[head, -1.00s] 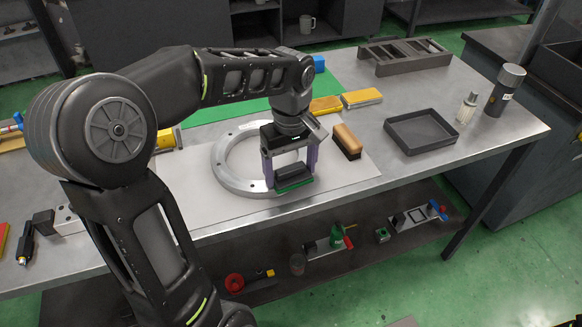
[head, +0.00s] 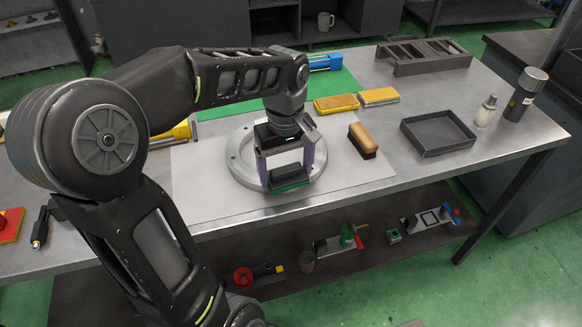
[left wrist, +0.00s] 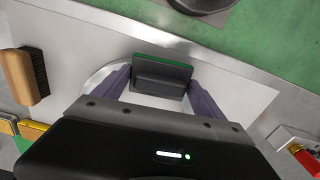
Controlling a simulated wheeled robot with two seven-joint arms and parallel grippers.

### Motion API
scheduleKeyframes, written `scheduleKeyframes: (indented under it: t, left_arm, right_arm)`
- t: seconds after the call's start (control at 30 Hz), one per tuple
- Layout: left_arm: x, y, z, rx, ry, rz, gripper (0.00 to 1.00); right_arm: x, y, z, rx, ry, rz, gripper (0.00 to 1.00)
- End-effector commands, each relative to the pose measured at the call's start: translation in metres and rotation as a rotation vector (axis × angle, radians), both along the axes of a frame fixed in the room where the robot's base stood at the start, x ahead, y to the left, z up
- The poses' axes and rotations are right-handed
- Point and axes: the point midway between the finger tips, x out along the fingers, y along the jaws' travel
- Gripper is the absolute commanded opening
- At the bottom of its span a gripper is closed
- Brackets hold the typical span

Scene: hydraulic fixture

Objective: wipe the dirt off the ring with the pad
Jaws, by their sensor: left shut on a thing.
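The pale metal ring (head: 238,165) lies flat on a light sheet on the bench. It shows partly in the left wrist view (left wrist: 101,77), mostly hidden by my gripper. My left gripper (head: 287,180) points down over the ring's front part, its purple fingers shut on the pad. The pad (left wrist: 162,74) is a dark block with a green layer underneath; it also shows in the head view (head: 288,182). The pad is at the ring's front rim; I cannot tell whether it touches. I make out no dirt on the visible ring. My right gripper is not in view.
A wooden-backed brush (head: 363,140) lies right of the ring. Yellow blocks (head: 336,103) sit behind it. A dark tray (head: 438,133), a white bottle (head: 486,111) and a dark cylinder (head: 525,95) stand farther right. The sheet's left part is clear.

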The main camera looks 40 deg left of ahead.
Motion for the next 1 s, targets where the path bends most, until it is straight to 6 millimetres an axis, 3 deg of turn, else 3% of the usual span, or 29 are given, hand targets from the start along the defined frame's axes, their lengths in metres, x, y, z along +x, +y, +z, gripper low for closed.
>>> scheduleKeyframes:
  t: [0.3,1.0]
  left_arm:
    - [-0.018,0.011,-0.002,0.0,0.0,0.001,0.36]
    - [-0.014,0.009,0.0,0.0,0.0,-0.001,0.36]
  right_arm:
    - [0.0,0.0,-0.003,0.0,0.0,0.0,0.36]
    - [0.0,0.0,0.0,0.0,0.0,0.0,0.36]
